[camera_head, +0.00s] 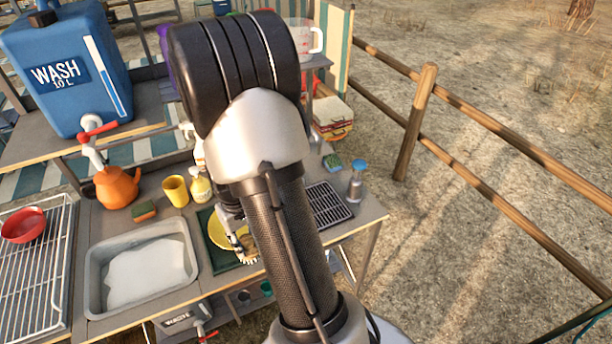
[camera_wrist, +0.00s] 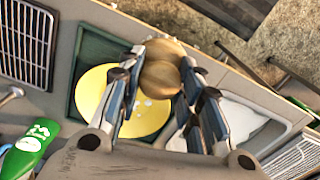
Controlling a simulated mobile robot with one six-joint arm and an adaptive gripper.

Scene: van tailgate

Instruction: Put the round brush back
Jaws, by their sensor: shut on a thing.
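The round brush shows in the wrist view as a wooden, rounded body (camera_wrist: 160,76) between the fingertips of my gripper (camera_wrist: 162,66). My gripper is shut on it. In the head view the brush (camera_head: 247,250), with pale bristles at its lower end, is just over the yellow plate (camera_head: 222,234). The plate lies on a dark green tray (camera_head: 216,262); it also shows behind the brush in the wrist view (camera_wrist: 92,92). I cannot tell whether the brush touches the plate. My arm hides part of the tray and plate.
A grey basin (camera_head: 92,270) with whitish contents is left of the tray. An orange kettle (camera_head: 117,188), yellow cup (camera_head: 176,191), soap bottle (camera_head: 200,187) and sponge (camera_head: 143,210) stand behind. A black grate (camera_head: 327,204) and blue-capped shaker (camera_head: 357,180) are at right.

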